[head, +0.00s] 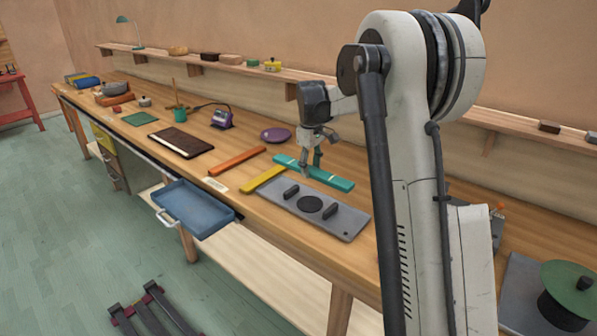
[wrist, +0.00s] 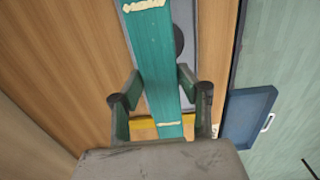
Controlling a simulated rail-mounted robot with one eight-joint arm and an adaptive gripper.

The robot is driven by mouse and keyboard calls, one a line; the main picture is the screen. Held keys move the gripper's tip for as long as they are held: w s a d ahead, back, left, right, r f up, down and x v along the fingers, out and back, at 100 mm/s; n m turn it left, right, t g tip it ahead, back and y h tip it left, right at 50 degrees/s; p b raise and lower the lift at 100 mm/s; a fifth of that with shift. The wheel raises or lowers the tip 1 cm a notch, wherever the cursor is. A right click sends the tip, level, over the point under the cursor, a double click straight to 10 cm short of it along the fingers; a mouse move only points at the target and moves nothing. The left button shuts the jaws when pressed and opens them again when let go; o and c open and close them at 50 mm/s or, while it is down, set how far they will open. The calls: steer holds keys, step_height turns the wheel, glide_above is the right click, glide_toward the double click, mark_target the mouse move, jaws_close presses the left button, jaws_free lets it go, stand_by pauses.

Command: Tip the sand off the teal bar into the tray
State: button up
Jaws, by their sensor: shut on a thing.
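The teal bar (head: 335,181) lies lengthwise behind the grey plate in the head view. In the wrist view the teal bar (wrist: 155,60) runs between my fingers. My gripper (head: 309,172) is shut on it, with a finger at each side edge in the wrist view (wrist: 160,78). Pale, sandy patches (wrist: 143,5) cross the bar near its far end and near my palm. I cannot tell whether the bar is clear of the bench. The blue tray (head: 190,207) juts out from the bench front; it also shows in the wrist view (wrist: 248,116), at right.
A grey plate (head: 345,225) with a dark disc and two dark blocks lies in front of the bar. A yellow bar (head: 263,180) and an orange bar (head: 237,161) lie to its left. A purple disc (head: 275,135) and dark book (head: 181,142) lie farther along.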

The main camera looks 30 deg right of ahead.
mark_target(311, 176)
steer(key=shift+s+a+f+t+h+b, duration=0.15)
steer(key=shift+f+t+h+b, duration=0.2)
steer(key=shift+h, duration=0.45)
steer(key=f+h+b, duration=0.1)
steer(key=t+h, duration=0.1)
steer(key=h, duration=0.1)
steer(key=shift+f+t+b, duration=0.25)
steer(key=shift+f+b, duration=0.1)
steer(key=shift+b, duration=0.05)
steer(key=shift+f+t+h+b, duration=0.5)
steer(key=shift+h+b, duration=0.4)
steer(key=shift+h, duration=0.1)
steer(key=shift+d+h+b, duration=0.2)
steer(key=shift+h+b, duration=0.1)
steer(key=shift+h, duration=0.2)
